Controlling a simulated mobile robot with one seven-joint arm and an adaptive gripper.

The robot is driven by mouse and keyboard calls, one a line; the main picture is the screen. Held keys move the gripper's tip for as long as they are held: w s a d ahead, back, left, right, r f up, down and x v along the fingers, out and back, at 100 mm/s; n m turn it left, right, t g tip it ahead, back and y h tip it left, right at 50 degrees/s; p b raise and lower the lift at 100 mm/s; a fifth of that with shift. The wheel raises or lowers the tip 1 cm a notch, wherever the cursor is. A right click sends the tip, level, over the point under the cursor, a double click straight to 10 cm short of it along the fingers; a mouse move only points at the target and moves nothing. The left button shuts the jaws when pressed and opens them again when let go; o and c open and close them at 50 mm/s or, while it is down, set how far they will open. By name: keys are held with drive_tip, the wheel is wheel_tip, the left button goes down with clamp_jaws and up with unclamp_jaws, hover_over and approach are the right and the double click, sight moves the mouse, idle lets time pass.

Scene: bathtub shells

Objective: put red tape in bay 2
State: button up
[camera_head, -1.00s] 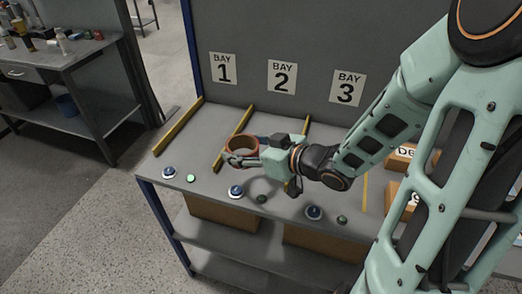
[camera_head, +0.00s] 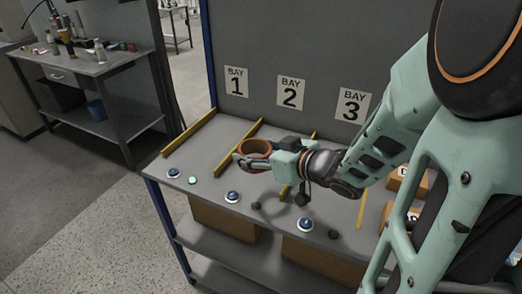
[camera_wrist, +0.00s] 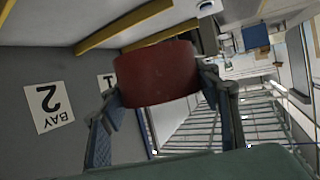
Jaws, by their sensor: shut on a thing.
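My gripper (camera_head: 252,160) is shut on the red tape (camera_head: 256,146), a wide ring with its opening facing up. In the wrist view the red tape (camera_wrist: 157,73) sits between the two fingers of my gripper (camera_wrist: 160,92). The BAY 2 sign (camera_head: 291,92) is on the back panel and shows upside down in the wrist view (camera_wrist: 48,105). The gap beneath the tape cannot be judged exactly.
Another yellow divider (camera_head: 299,165) stands right of bay 2, partly behind my gripper. Blue-and-white buttons, one of them (camera_head: 232,197) before bay 2, line the front edge. A green lamp (camera_head: 193,181) is before bay 1. Boxes (camera_head: 408,178) sit at the right. Bay 1 looks empty.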

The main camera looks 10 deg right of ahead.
drive_tip(key=w+d+f, duration=0.1)
drive_tip(key=w+f, duration=0.2)
drive_tip(key=w, duration=0.1)
drive_tip(key=w+d+f+b, duration=0.1)
drive_tip(key=w+d+f, duration=0.1)
drive_tip(key=w+f, duration=0.1)
drive_tip(key=w+d+f+b, duration=0.1)
drive_tip(key=w+f, duration=0.2)
drive_tip(key=w, duration=0.2)
drive_tip(key=shift+w+d+f, duration=0.1)
drive_tip(key=shift+d+f, duration=0.05)
drive_tip(key=shift+w+d+f+b, duration=0.1)
drive_tip(key=shift+f+b, duration=0.1)
drive_tip(key=shift+f, duration=0.7)
drive_tip(key=shift+w+f+b, duration=0.1)
drive_tip(key=shift+f+b, duration=0.05)
drive_tip(key=shift+f, duration=0.7)
drive_tip(key=shift+f, duration=0.2)
drive_tip(key=o, duration=1.2)
drive_tip(key=shift+r, duration=0.1)
